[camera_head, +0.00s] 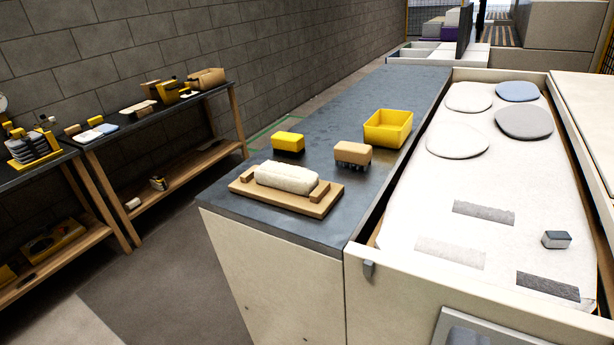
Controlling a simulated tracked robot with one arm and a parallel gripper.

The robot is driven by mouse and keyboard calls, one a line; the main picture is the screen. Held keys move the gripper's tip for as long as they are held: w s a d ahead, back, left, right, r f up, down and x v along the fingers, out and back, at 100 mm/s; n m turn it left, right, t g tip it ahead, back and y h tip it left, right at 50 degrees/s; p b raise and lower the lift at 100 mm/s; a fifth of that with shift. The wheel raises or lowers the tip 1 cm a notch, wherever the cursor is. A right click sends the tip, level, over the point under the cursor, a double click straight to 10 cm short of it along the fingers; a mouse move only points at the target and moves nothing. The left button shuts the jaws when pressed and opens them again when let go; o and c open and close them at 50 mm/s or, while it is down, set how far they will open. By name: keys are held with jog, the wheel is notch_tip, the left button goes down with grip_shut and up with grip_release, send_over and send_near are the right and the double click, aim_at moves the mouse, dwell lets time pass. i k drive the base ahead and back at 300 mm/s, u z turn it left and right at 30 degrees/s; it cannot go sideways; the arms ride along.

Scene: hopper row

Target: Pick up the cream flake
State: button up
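Several flat rounded discs lie on a white surface inside a pale bin (400,270) at the right. A pale cream-white disc (468,97) is at the far left of this group. Another pale, slightly greyer disc (457,141) lies nearer. I cannot tell for sure which of these two is the cream flake. A blue-grey disc (517,91) and a grey disc (524,122) lie to their right, close beside them. My gripper is not in view.
Grey rectangular patches (484,212) and a small grey block (556,239) lie nearer in the bin. The dark counter to its left holds a yellow tray (388,128), two brushes or blocks (353,155) and a white roll on a wooden board (330,198).

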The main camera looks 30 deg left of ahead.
aim_at(295, 179)
jog(key=z, duration=0.1)
jog(key=i, duration=1)
jog(key=u, duration=0.1)
